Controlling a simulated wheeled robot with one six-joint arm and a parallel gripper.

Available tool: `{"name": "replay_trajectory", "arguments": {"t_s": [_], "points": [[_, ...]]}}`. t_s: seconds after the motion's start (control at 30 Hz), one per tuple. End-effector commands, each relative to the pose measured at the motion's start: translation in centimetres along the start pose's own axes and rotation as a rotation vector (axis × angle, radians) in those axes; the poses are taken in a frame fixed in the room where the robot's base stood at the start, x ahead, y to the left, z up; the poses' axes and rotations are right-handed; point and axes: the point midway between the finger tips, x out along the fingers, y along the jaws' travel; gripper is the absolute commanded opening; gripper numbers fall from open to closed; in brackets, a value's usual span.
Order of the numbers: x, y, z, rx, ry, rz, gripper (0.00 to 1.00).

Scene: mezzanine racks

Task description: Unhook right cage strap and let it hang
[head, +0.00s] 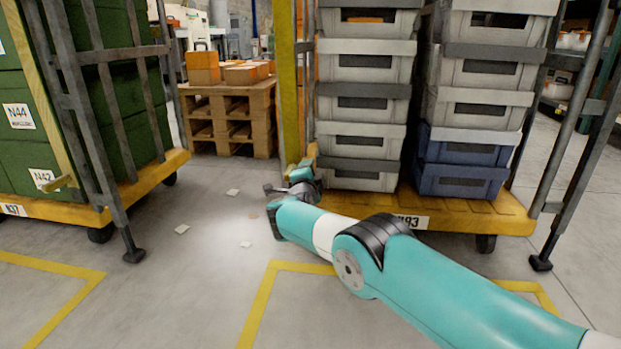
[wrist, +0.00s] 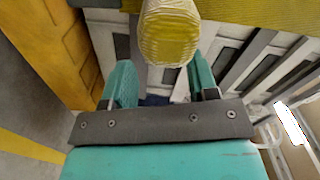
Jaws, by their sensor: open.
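The right cage (head: 470,212) holds stacked crates on a yellow base. A yellow upright band (head: 289,80), which looks like its strap, runs down the cage's left front side. Its lower end is near my gripper (head: 291,187), low at the cage's front left corner. In the wrist view my gripper (wrist: 163,84) is open, with a teal finger on each side. A rounded, ribbed yellow piece (wrist: 168,36), likely the strap's end, lies in line with the gap between the fingers. I cannot tell whether either finger touches it. The hook is not clearly visible.
Grey crates (head: 366,103) and blue crates (head: 462,165) fill the right cage. A left cage (head: 88,212) with green boxes stands apart. A wooden pallet (head: 228,118) is behind the gap. Small pale scraps (head: 182,229) lie on otherwise clear floor.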

Motion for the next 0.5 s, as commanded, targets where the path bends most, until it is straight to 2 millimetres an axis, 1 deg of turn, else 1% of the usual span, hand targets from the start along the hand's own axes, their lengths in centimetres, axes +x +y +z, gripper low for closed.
{"name": "replay_trajectory", "arguments": {"t_s": [0.17,0.27,0.37,0.47,0.5], "points": [[-0.9,-0.5,0.0,-0.002,-0.002,0.003,0.54],[-2.1,-0.8,-0.1,-0.003,-0.002,0.004,0.54],[-4.0,-0.9,-0.1,-0.006,-0.005,0.003,0.54],[-6.3,-0.9,-0.1,-0.007,-0.006,0.002,0.54],[-7.4,-0.8,0.0,-0.007,-0.007,0.004,0.54]]}}
